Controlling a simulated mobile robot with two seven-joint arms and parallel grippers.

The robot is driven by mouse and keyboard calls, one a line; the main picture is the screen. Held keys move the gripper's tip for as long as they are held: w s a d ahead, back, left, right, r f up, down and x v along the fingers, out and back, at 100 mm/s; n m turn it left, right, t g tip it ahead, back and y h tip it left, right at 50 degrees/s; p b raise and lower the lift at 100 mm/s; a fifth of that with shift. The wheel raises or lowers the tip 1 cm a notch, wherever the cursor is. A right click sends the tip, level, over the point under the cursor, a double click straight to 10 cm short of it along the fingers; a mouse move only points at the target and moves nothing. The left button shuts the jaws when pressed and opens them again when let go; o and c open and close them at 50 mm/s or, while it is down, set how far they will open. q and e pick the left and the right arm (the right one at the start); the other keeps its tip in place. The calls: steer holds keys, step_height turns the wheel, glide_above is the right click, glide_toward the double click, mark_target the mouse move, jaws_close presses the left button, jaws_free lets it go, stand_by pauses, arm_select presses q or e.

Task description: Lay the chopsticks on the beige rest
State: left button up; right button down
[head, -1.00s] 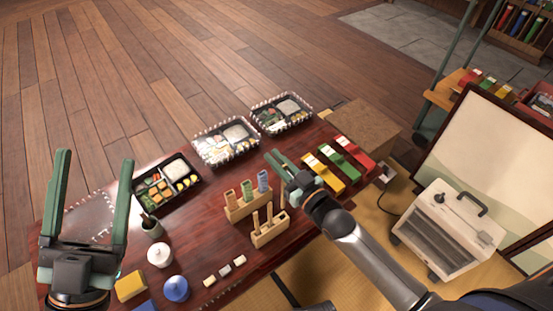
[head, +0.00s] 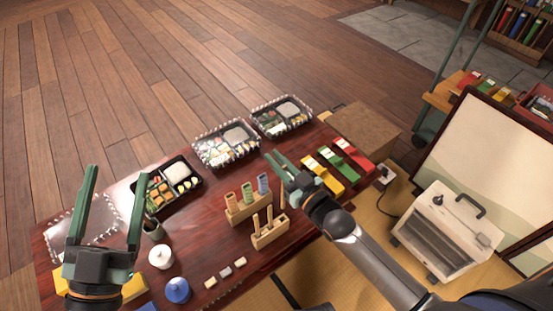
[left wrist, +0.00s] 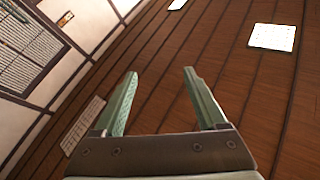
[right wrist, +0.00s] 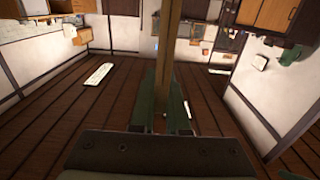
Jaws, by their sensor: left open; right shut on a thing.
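My right gripper (head: 274,160) is over the back middle of the dark red table, shut on a thin tan stick-like thing. I take it for the chopsticks (right wrist: 168,55), which stand upright between the fingers in the right wrist view. I cannot tell one stick from two. Three small blocks that look like rests lie at the table's front. The left one (head: 210,283) and the right one (head: 240,261) are pale, the middle one (head: 225,272) greyer. I cannot tell which is the beige rest. My left gripper (head: 114,172) is open and empty above the table's left end.
A wooden peg rack (head: 270,237) and a holder (head: 247,208) with coloured tubes stand between the right gripper and the small blocks. A white pot (head: 160,257) and a blue pot (head: 177,290) are left of the blocks. Bento boxes (head: 168,186) line the back edge.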

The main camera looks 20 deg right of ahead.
arm_select(q)
steer(key=s+f+n+g+y+p, duration=0.2)
steer(key=f+g, duration=0.3)
steer(key=f, duration=0.8)
steer(key=s+f+n+g+y+p, duration=0.2)
steer(key=f+g, duration=0.4)
steer(key=f, duration=0.7)
steer(key=shift+s+a+n+y+p, duration=0.3)
steer(key=shift+a+n+y+p, duration=0.15)
steer(key=shift+y, duration=0.25)
stand_by(1.4)
